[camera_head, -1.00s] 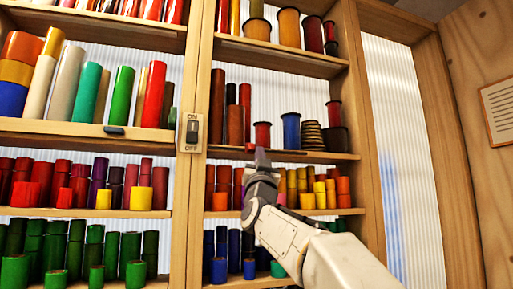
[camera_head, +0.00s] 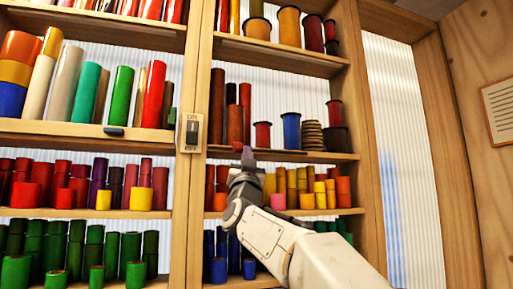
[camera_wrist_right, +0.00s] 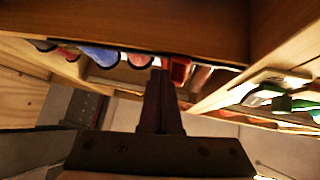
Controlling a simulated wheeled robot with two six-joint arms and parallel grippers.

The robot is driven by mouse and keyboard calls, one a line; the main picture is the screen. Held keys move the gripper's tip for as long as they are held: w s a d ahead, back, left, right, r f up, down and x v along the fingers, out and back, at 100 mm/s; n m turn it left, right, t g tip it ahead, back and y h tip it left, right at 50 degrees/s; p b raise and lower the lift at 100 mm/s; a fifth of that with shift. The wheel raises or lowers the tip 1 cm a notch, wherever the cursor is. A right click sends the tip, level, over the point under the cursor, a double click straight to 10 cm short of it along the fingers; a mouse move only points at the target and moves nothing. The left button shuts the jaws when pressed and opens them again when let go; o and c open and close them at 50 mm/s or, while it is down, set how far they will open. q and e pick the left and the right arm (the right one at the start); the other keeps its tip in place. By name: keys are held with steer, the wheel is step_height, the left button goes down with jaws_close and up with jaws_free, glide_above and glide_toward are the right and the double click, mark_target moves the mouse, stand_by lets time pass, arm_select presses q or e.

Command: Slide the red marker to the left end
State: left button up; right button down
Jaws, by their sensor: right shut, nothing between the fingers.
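The red marker (camera_head: 238,146) is a small red piece at the front edge of the middle shelf in the right bay, near the left part of a dark strip (camera_head: 280,152). My right gripper (camera_head: 247,156) is shut and empty. Its tip is up at the shelf edge, just right of the marker and seemingly against it; I cannot tell if they touch. In the right wrist view the shut fingers (camera_wrist_right: 159,85) point up beside the red marker (camera_wrist_right: 180,70). The strip's exact left end is hard to make out. My left gripper is not in view.
A wooden post with an ON/OFF switch (camera_head: 191,133) stands left of the marker. Tubes (camera_head: 234,124), a red spool (camera_head: 262,134) and a blue spool (camera_head: 291,130) stand on the shelf above. Short coloured rolls (camera_head: 302,190) fill the shelf below, partly behind my arm.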

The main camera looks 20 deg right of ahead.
steer(key=shift+a, duration=0.3)
steer(key=shift+s+a+p, duration=0.1)
steer(key=shift+a+p, duration=0.55)
steer(key=shift+a, duration=2.05)
steer(key=shift+a, duration=0.15)
steer(key=shift+d, duration=0.2)
steer(key=shift+s, duration=0.1)
steer(key=shift+s+b, duration=1.5)
steer(key=shift+s, duration=0.65)
